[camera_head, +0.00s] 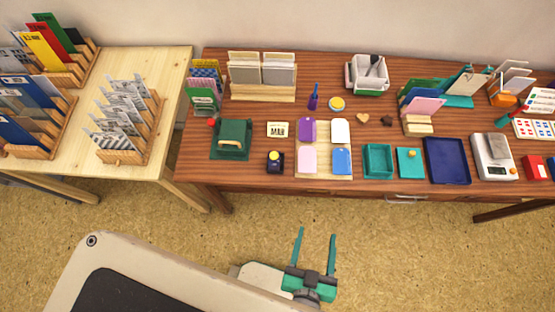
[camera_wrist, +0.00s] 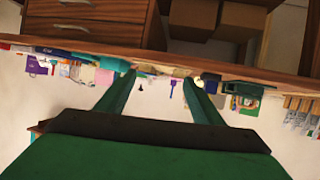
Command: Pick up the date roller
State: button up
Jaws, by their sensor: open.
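A small dark block with a yellow top (camera_head: 275,162) stands near the front edge of the brown table in the head view. It may be the date roller, but it is too small to be sure. A cream card with dark lettering (camera_head: 277,130) lies just behind it. My gripper (camera_head: 315,233) is in front of the table, over the floor, with its two teal fingers apart and nothing between them. In the wrist view the fingers (camera_wrist: 160,76) also stand apart, and the table shows upside down. The dark block cannot be made out for certain there.
A green box with a handle (camera_head: 231,139) stands left of the dark block. A board with coloured pads (camera_head: 323,174) is at its right, then teal trays (camera_head: 378,160) and a navy tray (camera_head: 447,161). A lighter table (camera_head: 133,67) with card racks stands at the left.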

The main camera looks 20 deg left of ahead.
jog(key=w+d+f+n+g+y, duration=0.25)
jog(key=w+d+n+g, duration=0.2)
jog(key=w+d, duration=0.45)
jog(key=n+g, duration=1)
jog(key=n, duration=0.6)
send_near(274, 159)
notch_tip(274, 159, down, 2)
jog(key=w+d, duration=0.1)
jog(key=shift+y, duration=0.45)
jog(key=x, duration=0.5)
jog(key=shift+a+f, duration=0.1)
jog(key=shift+f, duration=0.25)
jog(key=x, duration=0.4)
jog(key=shift+w+a+f, duration=0.2)
jog(key=shift+a+f, duration=0.05)
jog(key=shift+s+a+f, duration=0.2)
jog(key=shift+a+f, duration=0.1)
jog(key=shift+f, duration=0.05)
jog(key=shift+d+m, duration=0.25)
jog(key=c, duration=1.4)
jog(key=shift+o, duration=0.2)
jog(key=shift+s+a, duration=0.1)
